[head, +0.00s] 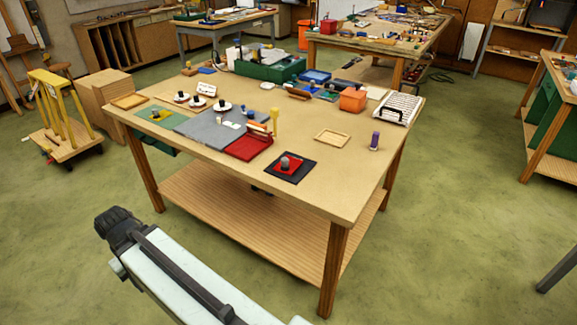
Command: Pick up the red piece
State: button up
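A small red square piece (281,169) with a grey knob-like thing (285,162) on it lies on a black square mat (303,172). The mat is near the front edge of the wooden table (330,190). A larger red tray-like thing (243,151) lies left of it, with a pale roller-shaped thing along its back. My arm (180,275) shows at the bottom left, below and in front of the table and well apart from the red piece. No gripper fingers can be made out.
A purple bottle-like thing (375,141) and a shallow wooden tray (332,138) stand right of the mat. A yellow upright thing (275,121) stands behind it. An orange bin (353,99) is farther back. The front right tabletop is clear. A yellow-framed cart (65,125) stands left.

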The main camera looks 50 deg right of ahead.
aim_at(287, 165)
jog(key=z, duration=0.1)
jog(key=i, duration=1)
jog(key=u, duration=0.05)
